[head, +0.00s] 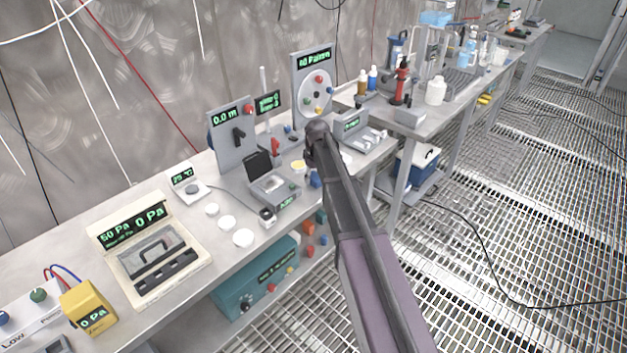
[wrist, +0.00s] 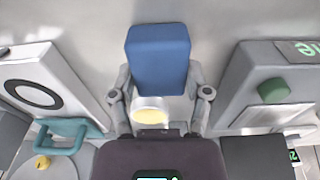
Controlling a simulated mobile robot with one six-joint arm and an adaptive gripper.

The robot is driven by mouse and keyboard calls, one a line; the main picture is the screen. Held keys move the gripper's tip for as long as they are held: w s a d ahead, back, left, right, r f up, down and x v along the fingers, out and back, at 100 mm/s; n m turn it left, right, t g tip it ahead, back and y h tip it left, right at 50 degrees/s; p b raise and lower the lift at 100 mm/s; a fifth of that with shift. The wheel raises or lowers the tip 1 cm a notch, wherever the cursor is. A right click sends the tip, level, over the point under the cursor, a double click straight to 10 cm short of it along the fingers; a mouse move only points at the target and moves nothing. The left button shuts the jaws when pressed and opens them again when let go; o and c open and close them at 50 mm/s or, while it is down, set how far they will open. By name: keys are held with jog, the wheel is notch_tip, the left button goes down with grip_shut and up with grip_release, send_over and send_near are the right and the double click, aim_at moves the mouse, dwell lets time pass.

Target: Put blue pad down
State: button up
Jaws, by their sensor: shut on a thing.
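The blue pad (wrist: 158,58) is a plain blue block, upright in the wrist view, between the two grey fingers of my gripper (wrist: 163,88). The fingers are closed against its sides. In the head view a small blue patch, likely the pad (head: 315,180), shows beside my arm above the bench's front edge. My arm hides most of the gripper there. A small white cup with a yellow inside (wrist: 150,112) is close below the pad in the wrist view. I cannot tell whether the pad touches the bench.
A white device with a black ring (wrist: 38,92) stands left of the gripper, and a grey box with a green knob (wrist: 273,91) stands right. Several white discs (head: 243,238) lie on the steel bench (head: 230,269). Tall display panels (head: 232,138) stand behind.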

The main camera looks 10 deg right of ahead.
aim_at(316, 177)
jog(key=shift+f, duration=0.15)
jog(key=o, duration=1.3)
jog(key=r+p, duration=0.8)
jog(key=s+r+p, duration=0.1)
jog(key=r+p, duration=0.3)
jog(key=shift+d+r, duration=0.15)
jog(key=shift+d, duration=0.2)
dwell(0.6)
jog(key=s+m, duration=0.2)
jog(key=s, duration=0.7)
jog(key=s+m, duration=0.2)
jog(key=s, duration=0.8)
jog(key=s+m, duration=0.3)
jog(key=s, duration=0.6)
jog(key=shift+s+a+g+h, duration=0.2)
jog(key=shift+s+g+h, duration=0.1)
jog(key=shift+s+g, duration=0.1)
